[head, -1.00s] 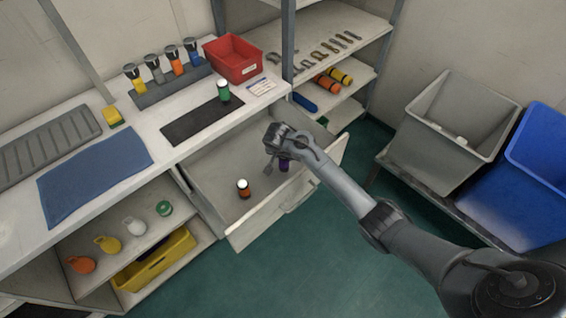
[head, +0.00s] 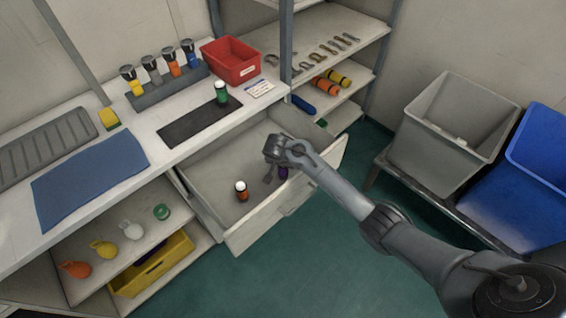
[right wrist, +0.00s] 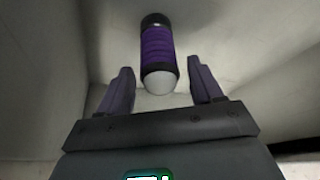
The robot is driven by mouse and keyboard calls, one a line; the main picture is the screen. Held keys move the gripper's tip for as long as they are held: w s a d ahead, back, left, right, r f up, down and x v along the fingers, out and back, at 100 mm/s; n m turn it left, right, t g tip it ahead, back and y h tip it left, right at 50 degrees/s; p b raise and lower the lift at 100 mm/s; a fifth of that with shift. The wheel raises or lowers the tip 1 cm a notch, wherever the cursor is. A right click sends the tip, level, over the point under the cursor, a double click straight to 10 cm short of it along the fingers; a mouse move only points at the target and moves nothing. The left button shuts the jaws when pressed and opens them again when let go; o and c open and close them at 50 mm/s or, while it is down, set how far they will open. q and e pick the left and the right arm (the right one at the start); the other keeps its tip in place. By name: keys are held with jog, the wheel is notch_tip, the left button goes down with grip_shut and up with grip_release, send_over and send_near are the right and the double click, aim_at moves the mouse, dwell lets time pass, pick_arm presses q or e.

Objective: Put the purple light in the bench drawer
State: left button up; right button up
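In the right wrist view the purple light (right wrist: 158,48) has a dark cap and a rounded white end that faces my gripper. My right gripper (right wrist: 162,80) is open. Its two fingers stand apart on either side of the white end, with visible gaps, and most of the light's body is beyond the fingertips. In the head view my right gripper (head: 270,178) is low inside the drawer. My left gripper is not in view.
A green light (head: 221,92) stands on a dark mat (head: 190,125) on the bench. A red bin (head: 230,60) is behind. Drawer walls surround my gripper.

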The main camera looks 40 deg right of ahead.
jog(key=shift+r, duration=0.1)
jog(key=p+v, duration=0.4)
jog(key=v, duration=0.8)
jog(key=shift+r, duration=0.15)
dwell(0.3)
